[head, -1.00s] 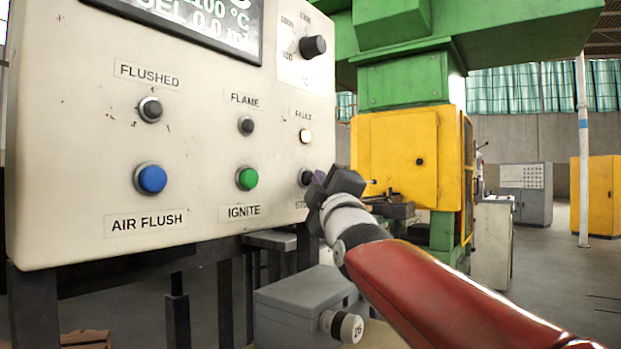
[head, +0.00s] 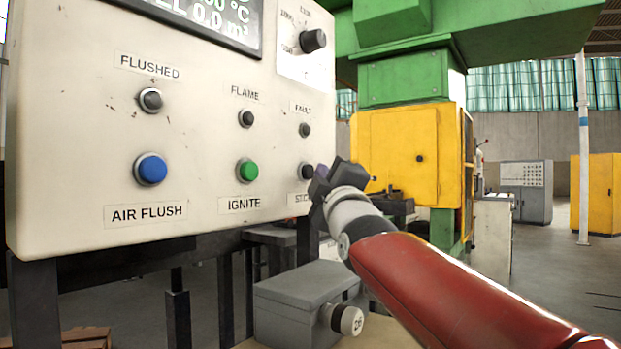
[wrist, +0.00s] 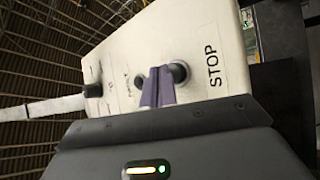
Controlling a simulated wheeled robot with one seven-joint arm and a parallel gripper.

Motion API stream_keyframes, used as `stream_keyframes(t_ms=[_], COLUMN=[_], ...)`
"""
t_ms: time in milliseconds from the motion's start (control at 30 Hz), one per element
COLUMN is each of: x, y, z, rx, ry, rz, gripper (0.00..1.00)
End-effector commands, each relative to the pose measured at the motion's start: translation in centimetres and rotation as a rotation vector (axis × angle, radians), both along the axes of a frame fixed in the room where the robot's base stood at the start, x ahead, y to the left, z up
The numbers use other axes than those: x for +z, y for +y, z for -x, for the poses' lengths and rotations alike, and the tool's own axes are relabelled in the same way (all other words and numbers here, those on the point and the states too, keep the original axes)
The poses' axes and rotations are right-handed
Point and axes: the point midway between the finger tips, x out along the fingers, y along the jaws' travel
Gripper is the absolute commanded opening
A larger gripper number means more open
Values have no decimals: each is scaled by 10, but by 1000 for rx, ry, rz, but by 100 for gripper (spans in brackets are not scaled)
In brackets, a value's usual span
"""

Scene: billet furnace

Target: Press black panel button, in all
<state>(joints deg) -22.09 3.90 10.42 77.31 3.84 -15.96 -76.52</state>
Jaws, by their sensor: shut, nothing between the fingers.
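The black panel button (head: 307,172) is at the lower right of the white control panel, above a label that my gripper partly covers in the head view. In the wrist view the black button (wrist: 178,73) sits beside the word STOP. My gripper (head: 322,180) is at the button's right in the head view. Its purple fingers (wrist: 158,86) are shut and empty, their tips right beside the button in the wrist view. I cannot tell whether they touch it.
The white panel (head: 80,130) also carries a blue AIR FLUSH button (head: 151,169), a green IGNITE button (head: 247,171), dark lamps and a black knob (head: 313,41). A grey box (head: 300,300) stands below. Open floor lies to the right.

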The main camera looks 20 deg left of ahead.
Motion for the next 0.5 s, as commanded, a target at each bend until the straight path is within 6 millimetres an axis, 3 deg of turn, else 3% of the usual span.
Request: stream_keyframes(t_ms=[500], x=[-3], y=[-12], z=[4], rx=[-3], ry=[-4], rz=[1], gripper=[0])
